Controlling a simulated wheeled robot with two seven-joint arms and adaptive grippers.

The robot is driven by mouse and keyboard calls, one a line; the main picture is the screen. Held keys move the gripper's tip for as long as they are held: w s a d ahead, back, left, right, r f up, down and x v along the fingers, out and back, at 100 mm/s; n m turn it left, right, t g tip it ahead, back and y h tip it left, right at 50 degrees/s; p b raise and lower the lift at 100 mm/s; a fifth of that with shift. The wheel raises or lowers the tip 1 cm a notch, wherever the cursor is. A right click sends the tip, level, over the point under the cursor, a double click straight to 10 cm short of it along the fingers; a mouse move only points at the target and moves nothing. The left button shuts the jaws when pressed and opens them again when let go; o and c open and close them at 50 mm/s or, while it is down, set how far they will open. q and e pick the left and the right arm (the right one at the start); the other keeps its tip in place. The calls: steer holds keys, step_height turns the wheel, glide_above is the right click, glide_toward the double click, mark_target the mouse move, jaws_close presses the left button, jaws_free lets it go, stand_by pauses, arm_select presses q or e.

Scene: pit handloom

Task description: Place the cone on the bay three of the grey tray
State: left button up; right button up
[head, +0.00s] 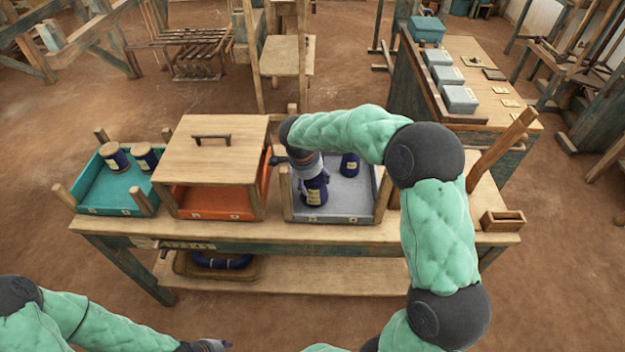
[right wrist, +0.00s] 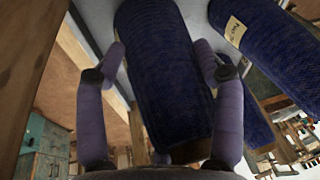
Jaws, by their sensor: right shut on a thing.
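The grey tray (head: 345,215) stands on the bench right of the orange box, with small pale labels on its front edge. My right gripper (head: 313,178) is over its left part, shut on a dark blue cone (head: 316,194) with a cream label. The right wrist view shows this cone (right wrist: 170,75) between the two purple fingers. I cannot tell whether its base touches the tray floor.
The orange box (head: 212,204) has a wooden lid (head: 208,150) with a handle. A teal tray (head: 105,188) at left holds two cones (head: 114,156). A small wooden box (head: 502,221) sits at the bench's right end. A blue bundle (head: 222,261) lies on the lower shelf.

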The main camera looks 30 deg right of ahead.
steer(key=shift+f, duration=0.15)
steer(key=o, duration=1.1)
steer(key=shift+p+v, duration=1.15)
steer(key=shift+v, duration=2.75)
